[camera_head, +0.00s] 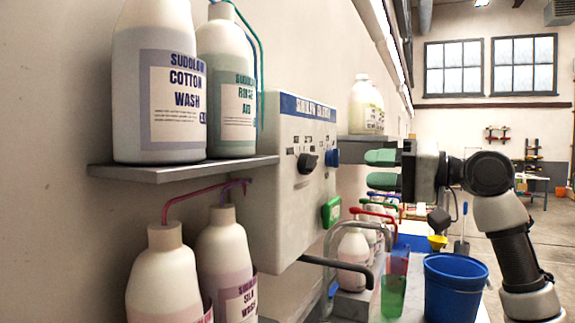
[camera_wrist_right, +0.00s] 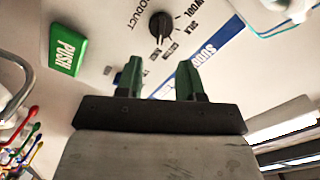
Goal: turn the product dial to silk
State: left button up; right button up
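The black product dial (camera_head: 307,162) sits on the front of a pale dispenser box (camera_head: 290,240). In the right wrist view the dial (camera_wrist_right: 160,27) lies beyond the fingertips, beside the words PRODUCT, WOOL and SILK (camera_wrist_right: 195,30). Its pointer seems to face the lower, small labels rather than SILK; I cannot read it surely. My right gripper (camera_head: 382,169) is open and empty, in front of the box to the right of the dial and apart from it. Its two green fingers show in the wrist view (camera_wrist_right: 158,78). My left gripper is out of view.
A blue knob (camera_head: 332,157) is right of the dial, near my right fingers. A green PUSH button (camera_head: 331,211) is below. Bottles stand on a shelf (camera_head: 180,172) at left. A black bent bar (camera_head: 335,263) juts out below the box. A blue bucket (camera_head: 454,285) stands lower right.

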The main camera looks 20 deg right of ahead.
aim_at(315, 166)
jog(key=p+x, duration=0.4)
jog(key=x, duration=0.5)
jog(key=shift+w+a+r, duration=0.15)
jog(key=shift+w+a, duration=0.1)
jog(key=shift+a, duration=0.05)
jog(key=shift+w+a, duration=0.15)
jog(key=shift+w, duration=0.05)
grip_shut()
